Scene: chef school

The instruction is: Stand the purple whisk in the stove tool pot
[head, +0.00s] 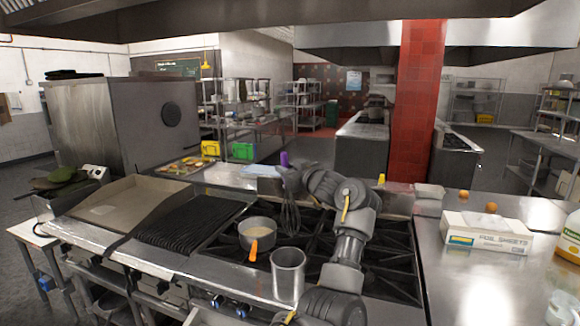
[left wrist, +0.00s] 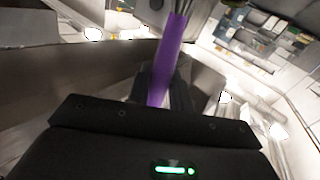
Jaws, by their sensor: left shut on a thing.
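The purple whisk hangs roughly upright over the back of the stove, its purple handle (head: 284,159) up and its wire loops (head: 290,216) down. My left gripper (head: 284,175) is shut on the handle. In the left wrist view the purple handle (left wrist: 166,58) runs from the dark jaws (left wrist: 163,98) to the wires at the top edge. A metal cylinder, which looks like the stove tool pot (head: 288,275), stands at the front of the stove. The whisk is behind and above it, apart from it. My right gripper is not in view.
A saucepan (head: 257,232) with an orange handle sits on the burners left of the pot. A griddle (head: 120,205) and a dark ribbed grill (head: 190,226) lie further left. On the right counter are a foil sheets box (head: 486,233) and two orange fruits (head: 491,207).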

